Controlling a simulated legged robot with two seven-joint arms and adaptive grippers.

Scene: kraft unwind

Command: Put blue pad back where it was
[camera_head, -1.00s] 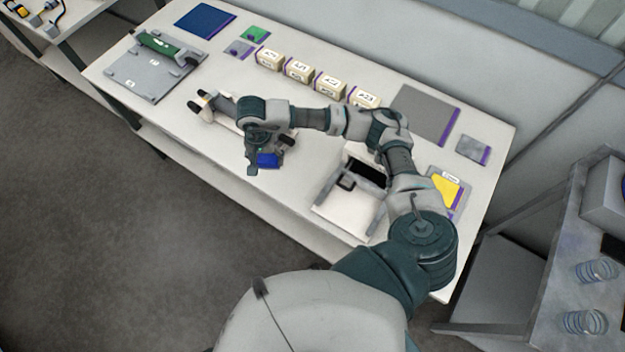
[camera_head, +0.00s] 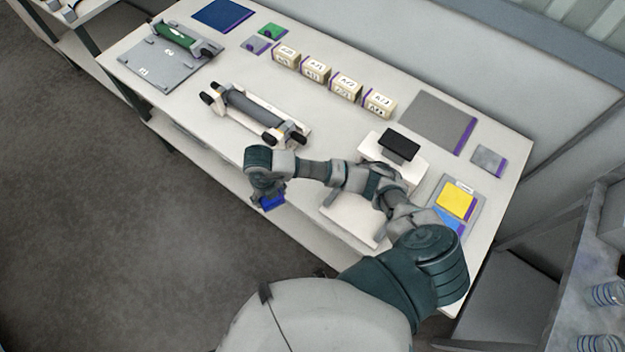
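A small blue pad (camera_head: 273,202) is at the fingertips of my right gripper (camera_head: 266,198), over the front edge of the table. The gripper appears shut on it, though its fingers are partly hidden by the wrist. A grey tray (camera_head: 477,190) at the table's right end holds a yellow pad (camera_head: 456,201) and, below it, another blue area (camera_head: 450,219), partly covered by my forearm. My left gripper is not in view.
A roller stand (camera_head: 252,108) lies mid-table, near a row of several labelled boxes (camera_head: 315,70). A white device with a black screen (camera_head: 399,146) stands beyond my arm. A grey board with a green tool (camera_head: 178,38), a blue sheet (camera_head: 222,15) and a grey mat (camera_head: 432,117) lie behind.

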